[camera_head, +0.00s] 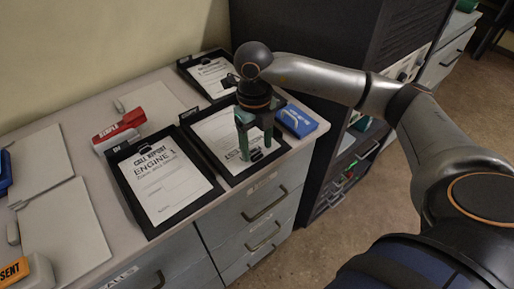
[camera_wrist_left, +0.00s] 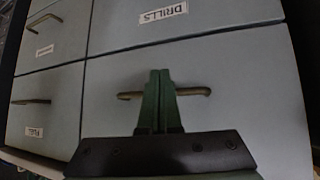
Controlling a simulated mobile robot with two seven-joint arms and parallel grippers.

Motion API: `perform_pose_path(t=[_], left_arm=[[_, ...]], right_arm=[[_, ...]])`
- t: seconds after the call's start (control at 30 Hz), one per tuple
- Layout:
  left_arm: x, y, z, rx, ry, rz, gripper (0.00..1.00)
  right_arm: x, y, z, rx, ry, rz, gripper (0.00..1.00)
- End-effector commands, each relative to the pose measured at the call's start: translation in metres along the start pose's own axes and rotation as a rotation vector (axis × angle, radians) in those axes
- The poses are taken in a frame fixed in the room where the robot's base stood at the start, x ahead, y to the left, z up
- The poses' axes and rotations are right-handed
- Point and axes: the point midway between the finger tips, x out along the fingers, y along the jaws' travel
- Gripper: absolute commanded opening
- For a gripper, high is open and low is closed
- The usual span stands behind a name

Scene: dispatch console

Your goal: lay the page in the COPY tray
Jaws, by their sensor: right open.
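A white page headed CALL REPORT, ENGINE 1 (camera_head: 168,190) lies in a black clipped tray or board on the counter. A second black tray (camera_head: 188,137) beside it holds another white page (camera_head: 221,132), partly hidden by my right gripper. A third black tray (camera_head: 183,66) with a sheet is at the back. I cannot read the word COPY on any of them. My right gripper (camera_head: 257,153) is open, pointing down over the second tray's page; whether it touches is unclear. My left gripper (camera_wrist_left: 160,100) is shut, its green fingers together before a drawer front, with nothing seen between them.
A red stamp-like block (camera_head: 119,129) lies left of the trays and a blue block (camera_head: 297,121) right of them. White boards (camera_head: 62,230) cover the counter's left part. Drawers with handles (camera_head: 265,205) are below; a dark cabinet (camera_head: 310,50) stands at the right.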

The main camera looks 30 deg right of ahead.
Motion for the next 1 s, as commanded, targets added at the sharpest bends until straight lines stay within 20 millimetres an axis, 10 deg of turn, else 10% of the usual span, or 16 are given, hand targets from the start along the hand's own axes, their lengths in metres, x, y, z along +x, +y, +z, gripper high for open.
perform_pose_path(t=[0.43,1.0], left_arm=[[0.002,0.0,0.002,0.0,-0.001,0.0,0.0],[0.001,0.0,0.001,0.0,-0.002,0.0,0.0]], right_arm=[[-0.092,0.0,0.0,-0.001,-0.003,0.0,0.69],[-0.106,0.0,0.0,-0.001,0.001,0.0,0.69]])
